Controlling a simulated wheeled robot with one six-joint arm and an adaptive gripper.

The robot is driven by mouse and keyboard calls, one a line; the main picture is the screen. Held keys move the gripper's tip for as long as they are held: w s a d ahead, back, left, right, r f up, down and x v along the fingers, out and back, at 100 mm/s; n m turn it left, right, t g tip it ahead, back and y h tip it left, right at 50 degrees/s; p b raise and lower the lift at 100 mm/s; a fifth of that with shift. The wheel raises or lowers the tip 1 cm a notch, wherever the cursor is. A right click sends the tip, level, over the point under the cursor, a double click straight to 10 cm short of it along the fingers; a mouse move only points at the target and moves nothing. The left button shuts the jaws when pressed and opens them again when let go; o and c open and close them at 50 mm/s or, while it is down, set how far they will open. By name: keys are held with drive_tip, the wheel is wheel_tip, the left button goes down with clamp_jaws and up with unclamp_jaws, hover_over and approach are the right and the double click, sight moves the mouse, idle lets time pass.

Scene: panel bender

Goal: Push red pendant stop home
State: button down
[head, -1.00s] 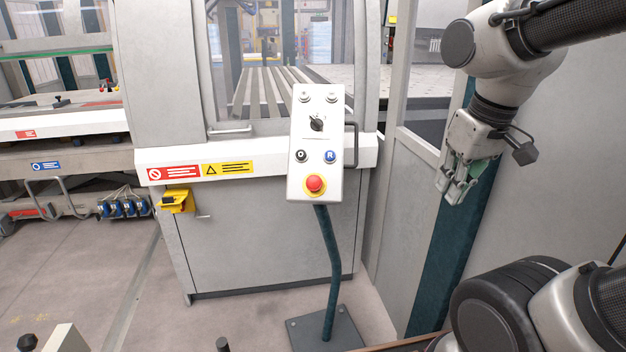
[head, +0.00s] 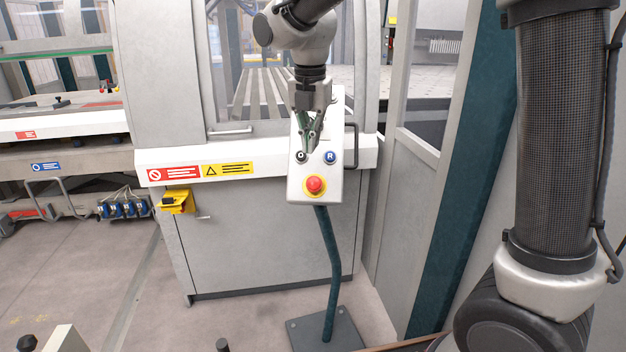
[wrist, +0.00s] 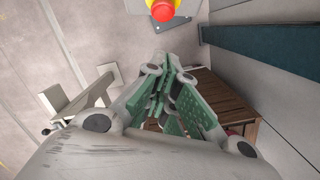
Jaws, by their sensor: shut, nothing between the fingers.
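The red stop button (head: 314,184) sits on a yellow ring near the bottom of the light grey pendant box (head: 292,190). In the wrist view the red button (wrist: 162,10) shows at the top edge, beyond the fingertips. My gripper (head: 312,146) is shut and empty, pointing down in front of the upper part of the pendant in the head view. Its tips appear above the red button, apart from it. The gripper hides the pendant's selector switch and most of its upper face. I cannot tell how far the button is pressed in.
A black button (head: 301,156) and a blue R button (head: 330,157) lie just above the stop. A black handle (head: 352,146) juts from the pendant's right side. A teal post (head: 331,270) carries the pendant. The grey machine cabinet (head: 240,240) stands behind.

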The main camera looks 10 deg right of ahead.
drive_tip(key=n, duration=0.3)
drive_tip(key=shift+d, duration=0.1)
drive_tip(key=shift+f, duration=0.15)
approach(314, 189)
drive_tip(key=s+a+f, duration=0.1)
drive_tip(key=s+f, duration=0.2)
drive_tip(key=s, duration=0.1)
drive_tip(key=w+f, duration=0.2)
drive_tip(key=shift+w+d+f, duration=0.1)
drive_tip(key=shift+w+d, duration=0.15)
drive_tip(key=shift+w, duration=0.05)
drive_tip(key=shift+w+f, duration=0.35)
drive_tip(key=shift+w, duration=0.1)
drive_tip(key=shift+w+d+f, duration=0.3)
drive_tip(key=shift+w+f, duration=0.25)
drive_tip(key=shift+w, duration=0.1)
